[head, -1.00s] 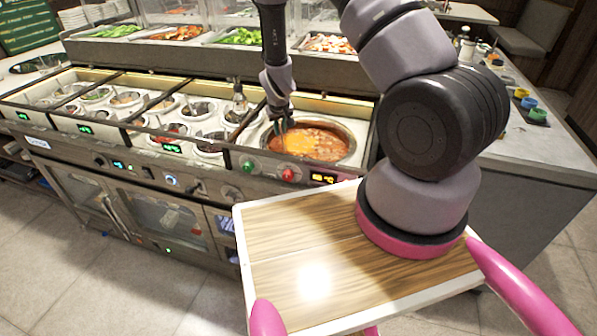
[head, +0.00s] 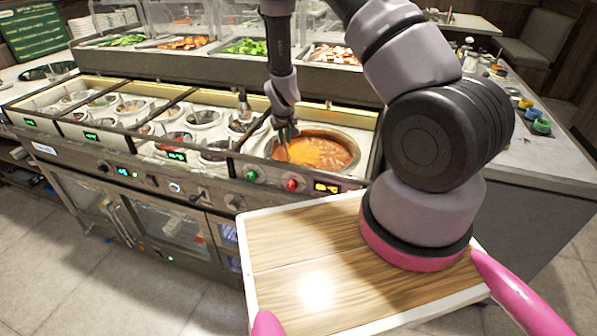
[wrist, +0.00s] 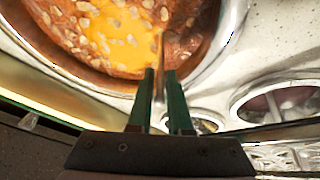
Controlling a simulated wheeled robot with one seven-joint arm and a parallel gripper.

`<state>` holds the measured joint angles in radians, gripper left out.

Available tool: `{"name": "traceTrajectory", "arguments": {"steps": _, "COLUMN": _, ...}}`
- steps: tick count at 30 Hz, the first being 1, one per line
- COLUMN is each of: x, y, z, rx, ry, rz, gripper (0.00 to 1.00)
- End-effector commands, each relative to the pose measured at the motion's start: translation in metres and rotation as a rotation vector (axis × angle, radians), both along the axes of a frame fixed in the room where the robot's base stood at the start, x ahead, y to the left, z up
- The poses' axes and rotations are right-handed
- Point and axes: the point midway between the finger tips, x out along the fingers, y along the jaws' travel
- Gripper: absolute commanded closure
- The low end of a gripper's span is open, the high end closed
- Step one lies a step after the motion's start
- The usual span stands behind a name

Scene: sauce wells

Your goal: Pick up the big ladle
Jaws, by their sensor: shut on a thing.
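The big ladle shows as a thin handle (wrist: 159,62) in the wrist view, standing up out of the orange-red soup. Its bowl is hidden in the soup. In the head view, its handle (head: 287,152) is a thin line below the fingers. My gripper (head: 287,137) is over the left part of the round soup pot (head: 357,150). In the wrist view, the green fingertips of my gripper (wrist: 160,75) are on either side of the handle, shut on it. The ladle is still in the pot.
Several smaller round wells (head: 203,117) with utensils lie left of the pot. A raised glass-fronted shelf with food trays (head: 255,46) stands behind. The counter on the right (head: 540,150) holds small coloured cups. Red and green knobs (head: 292,184) are on the front panel.

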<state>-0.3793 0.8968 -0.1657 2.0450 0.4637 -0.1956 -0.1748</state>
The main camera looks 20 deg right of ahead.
Motion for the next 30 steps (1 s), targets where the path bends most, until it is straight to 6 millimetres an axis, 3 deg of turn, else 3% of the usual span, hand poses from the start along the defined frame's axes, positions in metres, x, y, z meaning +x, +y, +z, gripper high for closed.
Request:
{"name": "traceTrajectory", "arguments": {"steps": 5, "x": 0.001, "y": 0.0, "z": 0.009, "rx": 0.0, "ry": -0.002, "rz": 0.0, "gripper": 1.0}}
{"name": "traceTrajectory", "arguments": {"steps": 18, "x": 0.0, "y": 0.001, "z": 0.088, "rx": 0.001, "ry": -0.002, "rz": 0.002, "gripper": 1.0}}
{"name": "traceTrajectory", "arguments": {"steps": 22, "x": 0.0, "y": 0.0, "z": 0.098, "rx": 0.0, "ry": 0.0, "rz": 0.0, "gripper": 1.0}}
{"name": "traceTrajectory", "arguments": {"steps": 30, "x": 0.0, "y": 0.0, "z": 0.1, "rx": 0.0, "ry": 0.0, "rz": 0.0, "gripper": 1.0}}
